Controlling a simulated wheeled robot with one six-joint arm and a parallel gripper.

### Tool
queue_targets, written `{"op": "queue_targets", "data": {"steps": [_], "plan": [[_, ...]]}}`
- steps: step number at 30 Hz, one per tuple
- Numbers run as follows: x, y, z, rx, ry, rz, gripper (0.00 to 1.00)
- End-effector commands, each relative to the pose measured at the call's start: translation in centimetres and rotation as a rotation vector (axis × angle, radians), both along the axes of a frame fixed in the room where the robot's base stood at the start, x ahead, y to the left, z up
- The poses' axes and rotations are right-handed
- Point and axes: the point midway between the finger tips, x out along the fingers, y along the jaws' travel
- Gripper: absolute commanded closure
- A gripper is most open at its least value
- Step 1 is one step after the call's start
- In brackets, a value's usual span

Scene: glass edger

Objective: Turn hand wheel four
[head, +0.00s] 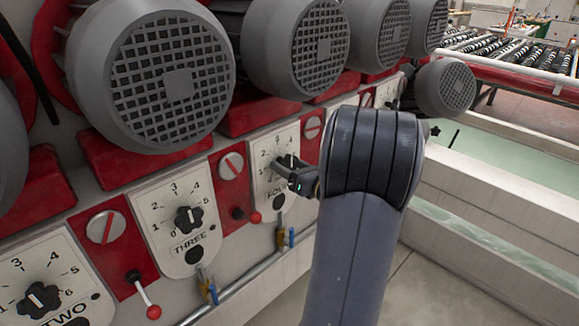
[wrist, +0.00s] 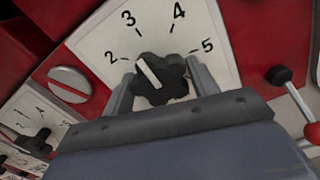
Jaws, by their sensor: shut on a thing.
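Hand wheel four (wrist: 162,82) is a black lobed knob with a white pointer line, on a white dial plate (head: 259,157) marked FOUR in the head view. In the wrist view the pointer slants up-left, between the 2 and the 3. My gripper (wrist: 160,88) is shut on the knob, one finger on its left side and one on its right. In the head view my gripper (head: 290,166) reaches the dial from the right, and the fingers hide part of the knob and numbers.
Hand wheel three (head: 188,219) and hand wheel two (head: 39,299) are to the left. A red-knobbed lever (head: 254,217) and a blue-handled valve (head: 291,237) are close to the dial. Large grey motors (head: 293,48) overhang the panel. Open floor shows at the lower right.

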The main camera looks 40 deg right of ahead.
Motion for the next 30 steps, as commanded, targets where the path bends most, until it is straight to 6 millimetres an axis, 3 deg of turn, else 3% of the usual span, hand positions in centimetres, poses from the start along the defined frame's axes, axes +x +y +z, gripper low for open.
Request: {"op": "queue_targets", "data": {"steps": [14,30], "plan": [[-0.01,-0.06,-0.44,-0.135,-0.012,-0.001,0.67],[-0.01,-0.09,-0.71,-0.626,-0.052,-0.002,0.67]]}}
